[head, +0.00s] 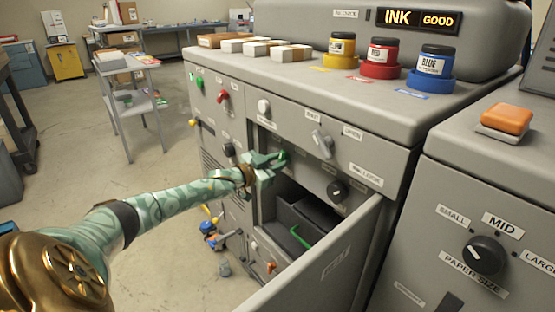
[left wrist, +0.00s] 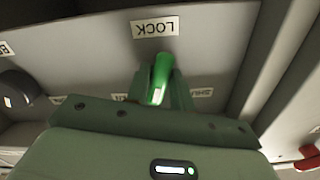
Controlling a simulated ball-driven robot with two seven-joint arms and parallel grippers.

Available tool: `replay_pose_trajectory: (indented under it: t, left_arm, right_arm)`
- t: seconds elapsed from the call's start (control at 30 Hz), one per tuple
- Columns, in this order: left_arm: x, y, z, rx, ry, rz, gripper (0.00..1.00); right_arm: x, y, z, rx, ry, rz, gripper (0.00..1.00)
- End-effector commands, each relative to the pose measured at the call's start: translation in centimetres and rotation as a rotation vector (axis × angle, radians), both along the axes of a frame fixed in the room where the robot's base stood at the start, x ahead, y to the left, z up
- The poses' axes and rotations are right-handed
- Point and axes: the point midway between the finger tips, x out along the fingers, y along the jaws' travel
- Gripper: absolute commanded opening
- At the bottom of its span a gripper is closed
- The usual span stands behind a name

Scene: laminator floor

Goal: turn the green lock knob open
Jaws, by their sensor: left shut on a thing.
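The green lock knob (head: 283,156) is on the grey machine's front, above an open compartment. My left gripper (head: 272,163) reaches it from the left and is shut on it. In the left wrist view the knob (left wrist: 160,80) stands between the fingers (left wrist: 161,88), its long grip nearly upright in the picture with a slight tilt. A LOCK label (left wrist: 155,27) appears upside down above it. A label that seems to read SHUT (left wrist: 201,92) is right of the knob; another at its left is partly hidden. My right gripper is not in view.
An open grey door (head: 325,262) juts out beside the compartment, which holds a dark drawer with a green handle (head: 300,237). Ink jars (head: 382,57) stand on top. Floor at left is mostly open.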

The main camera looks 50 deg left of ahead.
Motion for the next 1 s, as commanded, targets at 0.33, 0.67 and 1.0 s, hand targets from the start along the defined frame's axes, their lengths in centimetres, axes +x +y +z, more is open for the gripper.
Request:
replay_pose_trajectory:
  t: [0.33,0.67,1.0]
  left_arm:
    - [-0.03,0.09,-0.07,0.285,-0.022,0.001,0.01]
    - [-0.02,0.09,-0.09,0.444,-0.035,-0.001,0.01]
    - [-0.03,0.12,-0.12,0.487,-0.038,-0.001,0.01]
  right_arm:
    - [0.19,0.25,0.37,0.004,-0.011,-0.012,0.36]
    - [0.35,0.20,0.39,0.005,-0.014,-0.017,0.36]
    - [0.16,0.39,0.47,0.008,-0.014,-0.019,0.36]
